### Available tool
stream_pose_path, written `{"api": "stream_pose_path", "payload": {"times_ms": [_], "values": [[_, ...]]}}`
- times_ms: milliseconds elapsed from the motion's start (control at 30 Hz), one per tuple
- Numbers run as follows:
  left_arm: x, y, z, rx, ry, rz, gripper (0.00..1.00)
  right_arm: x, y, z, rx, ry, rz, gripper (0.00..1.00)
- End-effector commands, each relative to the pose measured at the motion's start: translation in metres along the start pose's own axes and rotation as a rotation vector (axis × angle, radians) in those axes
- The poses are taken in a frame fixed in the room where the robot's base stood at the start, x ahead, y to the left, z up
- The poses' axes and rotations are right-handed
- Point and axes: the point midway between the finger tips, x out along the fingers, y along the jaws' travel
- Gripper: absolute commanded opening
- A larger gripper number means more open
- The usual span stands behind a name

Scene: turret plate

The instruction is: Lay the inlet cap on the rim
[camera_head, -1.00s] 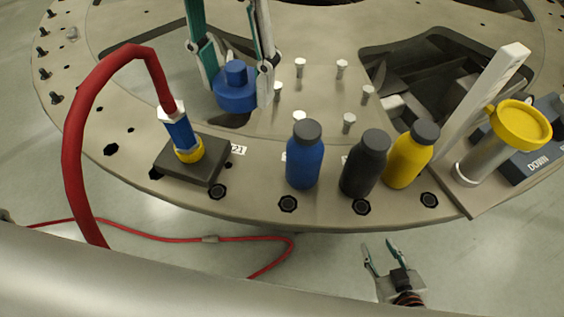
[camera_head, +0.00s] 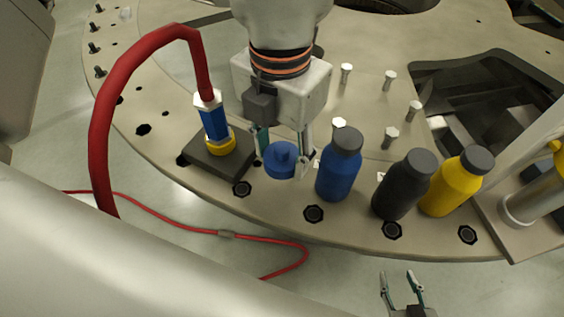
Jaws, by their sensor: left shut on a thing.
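The inlet cap is a blue disc with a knob (camera_head: 280,165). It is at the near rim (camera_head: 272,203) of the turret plate, between the dark connector block and the blue bottle. My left gripper (camera_head: 282,158) comes down from above and is shut on the cap's knob, with a finger on each side. I cannot tell whether the cap's underside touches the plate. My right gripper (camera_head: 400,279) is empty and open, beyond the near edge of the plate at the bottom.
A blue bottle (camera_head: 338,172) stands close right of the cap; black (camera_head: 402,186) and yellow (camera_head: 457,184) bottles follow. On the left, a red hose (camera_head: 103,105) runs to a blue connector on a dark block (camera_head: 212,162). Several pegs (camera_head: 390,136) stand behind.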

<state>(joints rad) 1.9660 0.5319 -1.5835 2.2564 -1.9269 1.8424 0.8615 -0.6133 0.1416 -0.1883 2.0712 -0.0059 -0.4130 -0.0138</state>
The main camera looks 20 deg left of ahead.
Motion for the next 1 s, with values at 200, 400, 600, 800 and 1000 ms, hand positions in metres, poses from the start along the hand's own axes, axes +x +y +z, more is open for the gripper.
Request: {"api": "stream_pose_path", "payload": {"times_ms": [200,400,600,800,1000], "values": [[0.039,0.000,-0.001,0.002,0.007,0.000,0.29,0.002,-0.003,0.008,0.000,-0.010,-0.004,0.40],[0.041,0.000,0.000,0.001,0.001,0.000,0.29,0.002,0.001,-0.003,-0.002,0.009,0.000,0.40],[0.044,0.000,0.000,0.001,0.002,-0.001,0.29,0.003,0.001,-0.004,-0.004,0.013,0.000,0.40],[0.044,0.000,0.000,0.001,0.001,0.000,0.61,0.003,0.000,-0.004,-0.006,0.012,-0.002,0.40],[0.044,0.000,0.000,0.001,0.001,0.000,0.61,0.003,0.000,-0.002,-0.006,0.010,-0.003,0.40]]}}
